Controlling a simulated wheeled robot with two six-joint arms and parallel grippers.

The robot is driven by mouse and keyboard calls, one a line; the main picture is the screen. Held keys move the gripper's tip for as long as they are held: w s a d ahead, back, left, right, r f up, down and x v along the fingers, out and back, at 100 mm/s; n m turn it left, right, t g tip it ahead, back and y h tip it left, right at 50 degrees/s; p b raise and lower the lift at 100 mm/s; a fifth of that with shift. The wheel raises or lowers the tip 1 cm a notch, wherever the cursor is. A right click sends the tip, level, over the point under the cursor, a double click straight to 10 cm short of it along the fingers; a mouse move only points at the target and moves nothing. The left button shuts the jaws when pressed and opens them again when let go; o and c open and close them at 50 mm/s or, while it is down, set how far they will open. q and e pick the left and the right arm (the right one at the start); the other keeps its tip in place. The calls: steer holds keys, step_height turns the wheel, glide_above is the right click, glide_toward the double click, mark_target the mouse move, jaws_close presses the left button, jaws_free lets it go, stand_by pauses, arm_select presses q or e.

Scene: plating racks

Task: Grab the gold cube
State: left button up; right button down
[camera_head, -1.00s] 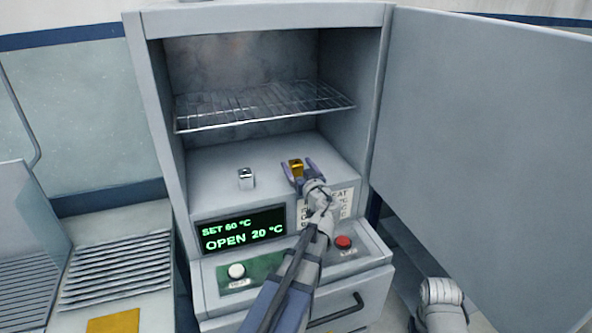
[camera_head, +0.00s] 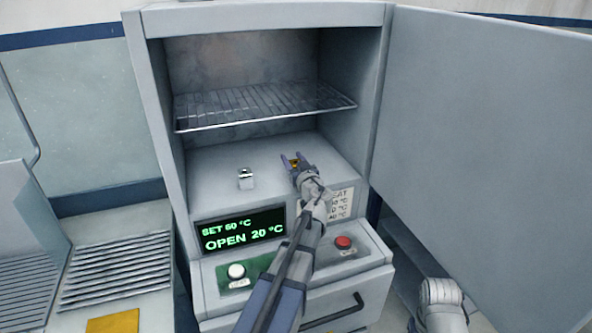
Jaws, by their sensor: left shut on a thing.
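The gold cube (camera_head: 294,163) sits on the floor of the open oven-like cabinet, at the right of the chamber. My left gripper (camera_head: 296,164) reaches in from the front and is shut on it, a finger on each side. The fingers and wrist hide most of the cube. I cannot tell whether the cube still touches the floor. A silver cube (camera_head: 246,178) stands apart to the left on the same floor. The right gripper's fingers are not in view.
A wire shelf (camera_head: 262,105) spans the chamber above the gripper. The cabinet door (camera_head: 480,130) stands wide open on the right. A display (camera_head: 240,230) reads "OPEN 20 °C". A white button (camera_head: 236,271) and a red button (camera_head: 343,242) lie below. A slotted rack (camera_head: 115,270) is at left.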

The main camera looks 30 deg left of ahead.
arm_select(q)
jaws_close()
stand_by(0.5)
